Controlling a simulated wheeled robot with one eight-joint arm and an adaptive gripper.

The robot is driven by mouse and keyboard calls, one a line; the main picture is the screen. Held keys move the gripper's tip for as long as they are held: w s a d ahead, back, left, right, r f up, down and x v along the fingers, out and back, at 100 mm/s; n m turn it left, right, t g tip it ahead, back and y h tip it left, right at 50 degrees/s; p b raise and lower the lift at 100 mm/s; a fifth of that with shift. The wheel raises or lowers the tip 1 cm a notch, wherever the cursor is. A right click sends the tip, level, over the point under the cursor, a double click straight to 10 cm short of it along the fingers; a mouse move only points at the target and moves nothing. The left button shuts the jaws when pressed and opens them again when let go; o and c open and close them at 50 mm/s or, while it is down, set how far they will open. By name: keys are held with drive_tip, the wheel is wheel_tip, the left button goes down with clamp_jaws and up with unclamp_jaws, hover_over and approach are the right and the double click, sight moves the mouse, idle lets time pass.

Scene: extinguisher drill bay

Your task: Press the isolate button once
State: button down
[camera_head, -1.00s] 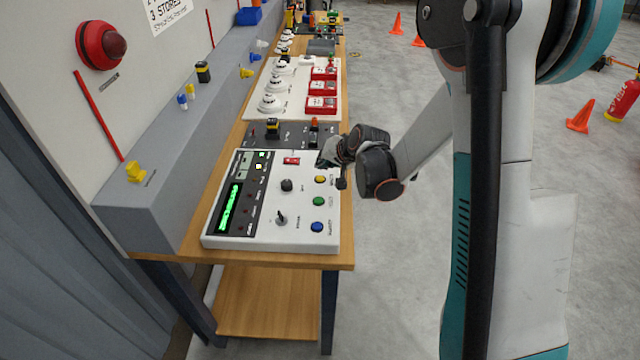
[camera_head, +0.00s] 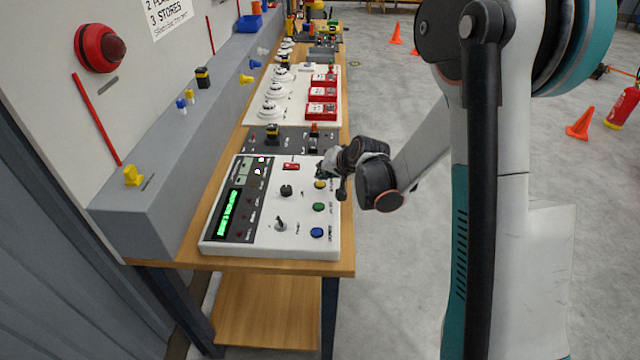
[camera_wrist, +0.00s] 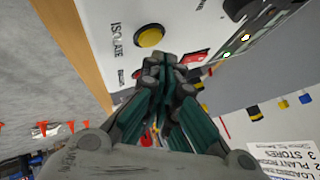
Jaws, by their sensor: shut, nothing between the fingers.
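The isolate button is a round yellow button (camera_head: 320,184) near the right edge of the white control panel (camera_head: 262,246). In the wrist view the yellow button (camera_wrist: 150,37) sits next to the printed word ISOLATE and is in plain sight. My gripper (camera_head: 322,173) is over the panel's right side, close by the yellow button. In the wrist view my gripper's fingertips (camera_wrist: 168,68) are together and empty, just below the button in the picture. I cannot tell how high they are above the panel.
A green button (camera_head: 319,207) and a blue button (camera_head: 317,232) are in line with the yellow one. A black knob (camera_head: 286,190), a key switch (camera_head: 280,224), a red switch (camera_head: 291,166) and a lit green display (camera_head: 228,212) share the panel.

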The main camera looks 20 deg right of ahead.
sight(323, 183)
drive_tip(key=shift+f, duration=0.1)
idle(0.6)
drive_tip(key=shift+f+b, duration=0.35)
drive_tip(key=shift+b, duration=0.15)
drive_tip(key=shift+f+b, duration=0.45)
idle(0.5)
drive_tip(key=shift+r, duration=0.1)
drive_tip(key=shift+r+p, duration=0.55)
drive_tip(key=shift+r, duration=0.25)
drive_tip(key=shift+r, duration=0.1)
drive_tip(key=shift+r+p, duration=1.55)
drive_tip(key=shift+r, duration=0.85)
